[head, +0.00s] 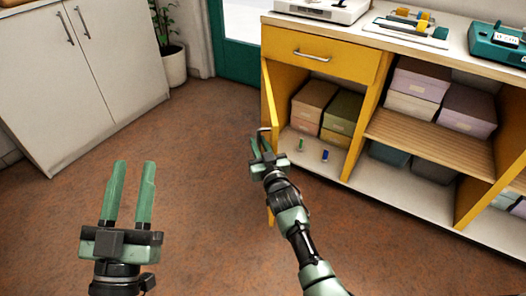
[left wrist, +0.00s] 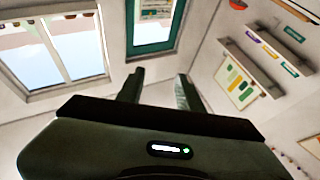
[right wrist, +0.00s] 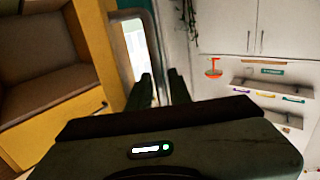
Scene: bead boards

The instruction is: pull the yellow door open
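The yellow door (head: 269,105) stands swung out from the left compartment of the yellow cabinet and shows nearly edge-on in the head view. Its grey bar handle (head: 264,130) is on the side facing left. My right gripper (head: 261,147) is at this handle and hides part of the door. In the right wrist view the handle bar (right wrist: 162,45) runs between the closely set fingers of the right gripper (right wrist: 161,88), which look shut on it. My left gripper (head: 132,185) is open and empty, over the floor at the left; its spread fingers (left wrist: 157,88) also show in the left wrist view.
Boxes (head: 310,100) stand inside the open compartment, with a small green item (head: 301,144) and a blue one (head: 325,156) on its floor. A drawer (head: 315,52) is above. White cupboards (head: 90,75) and a potted plant (head: 173,62) stand left. The floor (head: 200,150) between is clear.

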